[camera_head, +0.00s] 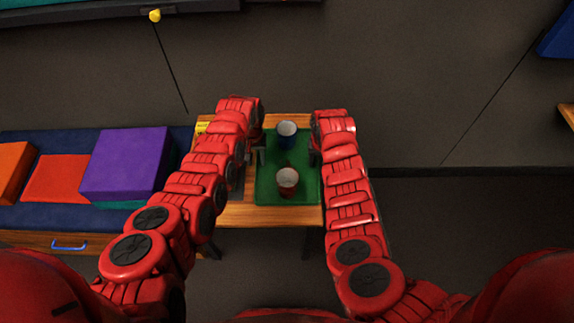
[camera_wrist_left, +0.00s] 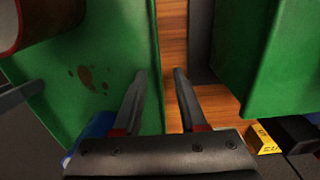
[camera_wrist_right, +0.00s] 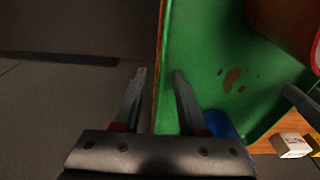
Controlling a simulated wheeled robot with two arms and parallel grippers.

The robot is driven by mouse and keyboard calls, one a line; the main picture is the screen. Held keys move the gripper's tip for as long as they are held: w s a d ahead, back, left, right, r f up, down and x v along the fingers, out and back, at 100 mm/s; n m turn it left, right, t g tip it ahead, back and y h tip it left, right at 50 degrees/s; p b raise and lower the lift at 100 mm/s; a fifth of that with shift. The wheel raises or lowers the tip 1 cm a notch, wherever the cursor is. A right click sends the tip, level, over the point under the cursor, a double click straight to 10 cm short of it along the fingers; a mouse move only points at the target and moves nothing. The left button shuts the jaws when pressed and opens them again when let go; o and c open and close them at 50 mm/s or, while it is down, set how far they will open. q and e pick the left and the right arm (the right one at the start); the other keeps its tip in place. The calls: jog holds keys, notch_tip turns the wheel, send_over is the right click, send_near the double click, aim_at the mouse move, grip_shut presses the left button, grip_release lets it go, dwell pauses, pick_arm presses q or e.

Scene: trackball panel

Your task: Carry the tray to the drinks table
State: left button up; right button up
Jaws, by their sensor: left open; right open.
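The green tray (camera_head: 270,193) lies on a wooden table (camera_head: 235,212) in front of me. A dark blue cup (camera_head: 287,135) stands on its far part and a red cup (camera_head: 288,181) nearer. Brown stains mark the tray floor in the left wrist view. My left gripper (camera_head: 261,154) is open at the tray's left side; in the left wrist view the tray's edge runs between its fingers (camera_wrist_left: 159,76). My right gripper (camera_head: 314,156) is open at the right side, the tray's edge between its fingers (camera_wrist_right: 159,75). Touch cannot be told.
A bench with a purple block (camera_head: 125,163) and orange cushions (camera_head: 58,178) stands left of the table. A second green object (camera_wrist_left: 280,60) is beside the tray in the left wrist view. Bare floor (camera_head: 450,240) lies to the right; a grey wall is behind.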

pick_arm(q)
grip_shut()
pick_arm(e)
grip_shut()
dwell(1.3)
